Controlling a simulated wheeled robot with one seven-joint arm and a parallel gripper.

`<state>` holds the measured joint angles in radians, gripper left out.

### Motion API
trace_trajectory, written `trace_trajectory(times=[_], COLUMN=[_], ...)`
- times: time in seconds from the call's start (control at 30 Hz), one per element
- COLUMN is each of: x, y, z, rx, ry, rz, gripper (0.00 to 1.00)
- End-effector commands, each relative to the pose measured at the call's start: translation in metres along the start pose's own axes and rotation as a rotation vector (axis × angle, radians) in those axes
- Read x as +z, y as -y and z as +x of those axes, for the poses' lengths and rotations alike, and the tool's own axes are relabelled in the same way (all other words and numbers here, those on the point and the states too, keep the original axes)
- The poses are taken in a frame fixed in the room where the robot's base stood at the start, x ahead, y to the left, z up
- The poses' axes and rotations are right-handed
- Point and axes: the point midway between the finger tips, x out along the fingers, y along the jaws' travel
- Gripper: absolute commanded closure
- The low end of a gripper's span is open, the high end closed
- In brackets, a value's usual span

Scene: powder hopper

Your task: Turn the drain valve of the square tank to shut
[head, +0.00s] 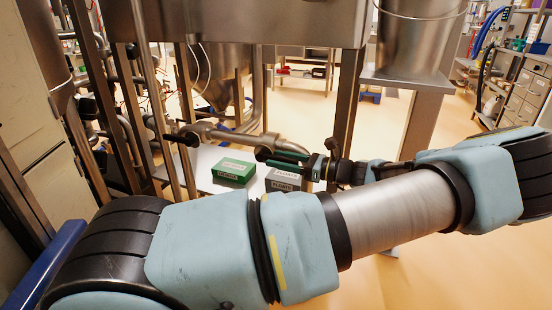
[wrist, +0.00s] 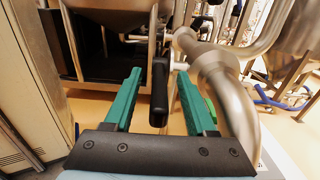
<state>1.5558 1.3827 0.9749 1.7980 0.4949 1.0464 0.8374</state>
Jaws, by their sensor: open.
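The drain valve's black handle (wrist: 159,95) stands between my gripper's two green fingers in the wrist view, with a gap on both sides. It points toward the palm and lies across the short outlet stub. My gripper (wrist: 160,73) is open around the handle and not closed on it. In the head view my gripper (head: 272,156) reaches left to the steel drain pipe (head: 215,134), and the handle there is hard to tell from the dark fingers. The square tank (head: 250,22) is the steel box at the top; a steel tank bottom (wrist: 100,22) shows in the wrist view.
A green box (head: 233,171) and a grey box (head: 285,180) lie on a white surface below my gripper. A curved steel pipe (wrist: 225,85) runs close by the right finger. Steel posts (head: 345,105) stand around the tank. A bucket (head: 415,40) stands on a shelf at right.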

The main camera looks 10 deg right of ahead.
Motion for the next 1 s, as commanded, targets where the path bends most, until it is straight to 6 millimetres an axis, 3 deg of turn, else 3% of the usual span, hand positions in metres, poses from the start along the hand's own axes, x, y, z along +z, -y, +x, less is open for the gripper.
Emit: trace_trajectory(times=[0.13, 0.43, 0.93, 1.0], x=[0.0002, 0.0002, 0.0002, 0.0002], y=[-0.0005, -0.0003, -0.0002, -0.0003], z=[0.0104, 0.0125, 0.0123, 0.0123], rx=[0.0, 0.0, 0.0, 0.0], ry=[0.0, 0.0, 0.0, 0.0], rz=[0.001, 0.0, 0.0, 0.0], gripper=[0.44, 0.44, 0.99, 1.0])
